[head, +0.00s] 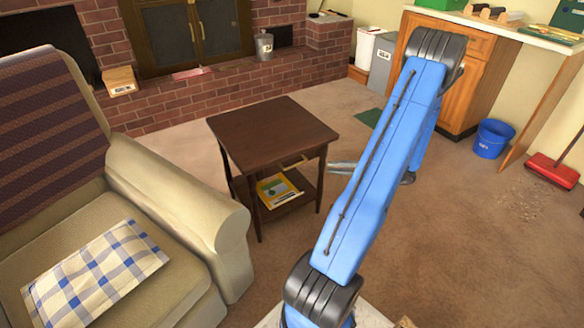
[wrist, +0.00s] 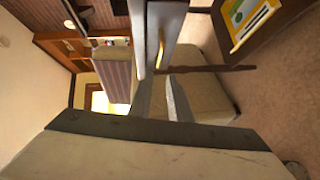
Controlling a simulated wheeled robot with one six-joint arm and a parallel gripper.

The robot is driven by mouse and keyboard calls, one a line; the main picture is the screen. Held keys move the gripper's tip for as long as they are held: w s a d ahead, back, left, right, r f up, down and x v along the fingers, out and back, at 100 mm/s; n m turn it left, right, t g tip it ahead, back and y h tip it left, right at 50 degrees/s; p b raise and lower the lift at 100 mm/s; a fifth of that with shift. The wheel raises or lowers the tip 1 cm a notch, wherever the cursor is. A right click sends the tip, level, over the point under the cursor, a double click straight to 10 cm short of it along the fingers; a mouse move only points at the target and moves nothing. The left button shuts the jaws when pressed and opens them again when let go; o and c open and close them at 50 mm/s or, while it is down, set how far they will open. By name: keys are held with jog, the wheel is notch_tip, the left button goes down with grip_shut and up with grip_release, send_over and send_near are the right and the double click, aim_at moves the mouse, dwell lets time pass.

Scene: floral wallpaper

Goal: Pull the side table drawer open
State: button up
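The side table (head: 270,130) is dark brown, with a square top, a thin drawer band under it and a lower shelf. A brass-coloured drawer handle (wrist: 161,48) shows in the wrist view on a pale-looking drawer front (wrist: 172,22). The drawer looks shut, though the angle makes this hard to judge. My gripper (head: 336,166) is at the right of the table's front in the head view. In the wrist view my gripper (wrist: 160,85) is open and empty. The handle appears between and just beyond its fingertips, with no clear contact.
A yellow book (head: 277,190) lies on the lower shelf. A beige armchair (head: 180,195) with a checked cushion (head: 95,275) stands close on the left. A brick hearth (head: 215,90) is behind. Carpet to the right of the table is mostly clear; a blue bucket (head: 492,139) stands farther right.

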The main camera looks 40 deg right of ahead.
aim_at(295, 166)
jog(key=x, duration=1.6)
jog(key=shift+w+a, duration=0.25)
jog(key=shift+w, duration=0.05)
grip_shut()
